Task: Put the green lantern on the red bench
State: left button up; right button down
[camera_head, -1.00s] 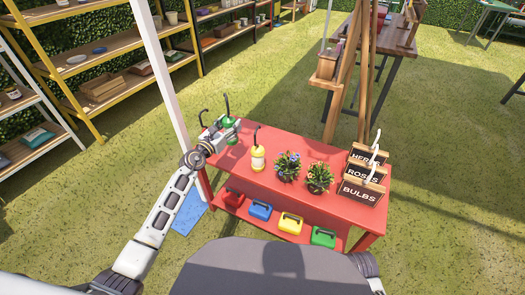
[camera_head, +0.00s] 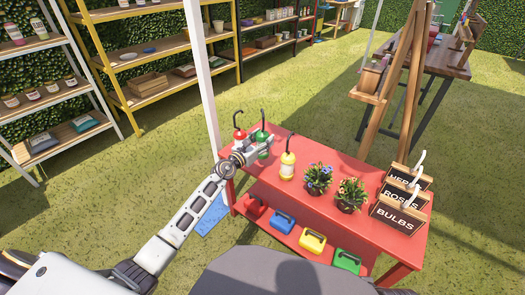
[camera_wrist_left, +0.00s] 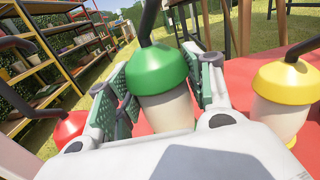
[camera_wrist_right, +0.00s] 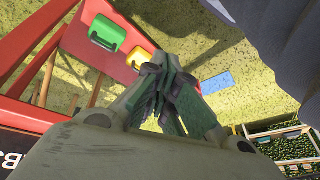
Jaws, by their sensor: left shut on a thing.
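The green lantern (camera_head: 262,134) has a green cap, a pale body and a dark hook. It is at the far left end of the red bench (camera_head: 330,192), between a red lantern (camera_head: 239,133) and a yellow lantern (camera_head: 287,165). My left gripper (camera_head: 260,148) is shut on the green lantern. In the left wrist view the lantern (camera_wrist_left: 157,70) stands between the fingers, which hide its lower part; I cannot tell whether its base touches the bench. My right gripper (camera_wrist_right: 162,78) is empty and its fingers are together; it shows only in the right wrist view.
Two potted plants (camera_head: 318,178) and wooden signs (camera_head: 398,218) stand right of the lanterns. Several coloured boxes (camera_head: 283,222) sit on the bench's lower shelf. A white post (camera_head: 201,75) rises beside the bench's left end. A wooden easel (camera_head: 405,85) stands behind.

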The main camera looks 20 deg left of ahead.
pick_arm(q)
jog(key=shift+f, duration=0.2)
pick_arm(e)
jog(key=shift+a+f, duration=0.1)
jog(key=shift+f, duration=0.4)
